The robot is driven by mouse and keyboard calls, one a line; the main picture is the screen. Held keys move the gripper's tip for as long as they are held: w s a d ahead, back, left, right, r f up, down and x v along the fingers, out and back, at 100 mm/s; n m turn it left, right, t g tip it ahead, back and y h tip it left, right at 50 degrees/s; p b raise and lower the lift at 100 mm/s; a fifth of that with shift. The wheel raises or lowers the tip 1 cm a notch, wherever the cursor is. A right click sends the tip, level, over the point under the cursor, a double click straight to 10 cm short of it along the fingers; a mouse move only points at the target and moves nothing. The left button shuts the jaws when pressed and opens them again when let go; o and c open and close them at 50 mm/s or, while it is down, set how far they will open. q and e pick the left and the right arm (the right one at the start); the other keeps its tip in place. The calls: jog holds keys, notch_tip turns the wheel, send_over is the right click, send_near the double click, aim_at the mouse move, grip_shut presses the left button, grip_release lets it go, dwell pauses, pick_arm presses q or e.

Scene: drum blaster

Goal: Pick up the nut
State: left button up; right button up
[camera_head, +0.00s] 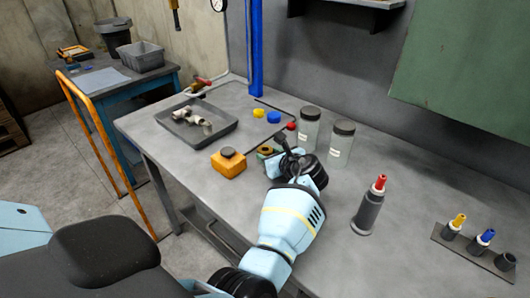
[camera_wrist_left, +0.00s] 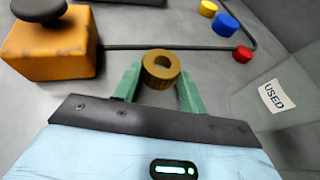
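The nut (camera_wrist_left: 147,74) is a brass-coloured ring with a dark hole, lying on the grey table. In the left wrist view it sits between the two green fingertips of my left gripper (camera_wrist_left: 159,88), which stand apart on either side of it. I cannot tell whether either finger touches it. In the head view my left gripper (camera_head: 272,153) reaches down to the table beside the orange box, and the nut (camera_head: 265,149) shows only in part there. My right gripper is in neither view.
The orange box with a black knob (camera_head: 229,163) stands left of the gripper. Two glass jars (camera_head: 308,130) (camera_head: 341,146) stand close on the right. A grey tray (camera_head: 170,123) with metal fittings lies behind left. A dark bottle with a red tip (camera_head: 370,207) stands at right.

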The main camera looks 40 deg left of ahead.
pick_arm(q)
jog(key=c, duration=0.5)
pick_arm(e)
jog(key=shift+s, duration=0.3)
pick_arm(q)
jog(key=shift+r, duration=0.15)
notch_tip(320, 180, up, 10)
jog(key=p, duration=0.2)
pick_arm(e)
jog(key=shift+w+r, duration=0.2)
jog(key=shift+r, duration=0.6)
